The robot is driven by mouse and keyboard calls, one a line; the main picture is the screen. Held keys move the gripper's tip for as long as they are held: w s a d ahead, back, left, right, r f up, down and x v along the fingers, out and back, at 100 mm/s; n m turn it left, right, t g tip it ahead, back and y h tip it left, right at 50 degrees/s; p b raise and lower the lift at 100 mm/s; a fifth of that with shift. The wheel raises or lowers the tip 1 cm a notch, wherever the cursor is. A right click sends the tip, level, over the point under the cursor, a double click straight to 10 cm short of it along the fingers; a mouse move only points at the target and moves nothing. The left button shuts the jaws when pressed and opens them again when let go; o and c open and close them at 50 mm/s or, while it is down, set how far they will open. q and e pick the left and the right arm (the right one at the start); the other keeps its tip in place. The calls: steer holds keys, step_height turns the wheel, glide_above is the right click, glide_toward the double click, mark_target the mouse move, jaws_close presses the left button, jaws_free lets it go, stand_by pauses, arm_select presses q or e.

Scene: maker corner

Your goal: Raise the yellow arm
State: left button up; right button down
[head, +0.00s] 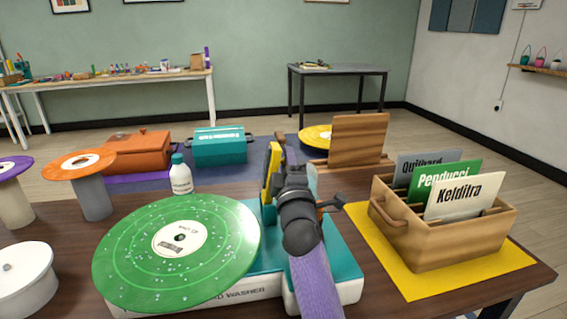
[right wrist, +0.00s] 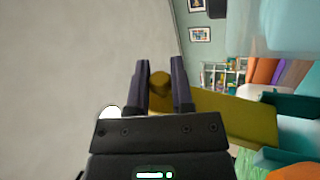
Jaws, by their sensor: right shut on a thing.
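The record washer (head: 350,262) is a white and teal machine on the table, with a speckled green record (head: 215,228) lying flat on top. Its yellow arm (head: 271,165) shows as a narrow upright shape behind the record's right edge, partly hidden by my right gripper (head: 282,172). In the right wrist view the yellow arm (right wrist: 235,118) runs from the right to a rounded knob (right wrist: 160,88) between the two dark fingers. My right gripper (right wrist: 160,78) is shut on this end of the arm. My left gripper is in neither view.
A wooden crate (head: 475,243) with name dividers stands on a yellow mat (head: 414,286) at right. A white bottle (head: 181,179) stands behind the record. Records on stands (head: 96,200) and a white round container (head: 22,285) are at left. Orange (head: 137,155) and teal (head: 220,150) cases lie farther back.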

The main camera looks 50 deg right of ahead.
steer(key=shift+f, duration=0.1)
steer(key=c, duration=0.5)
jaws_free()
steer(key=p+v, duration=0.1)
steer(key=v, duration=0.9)
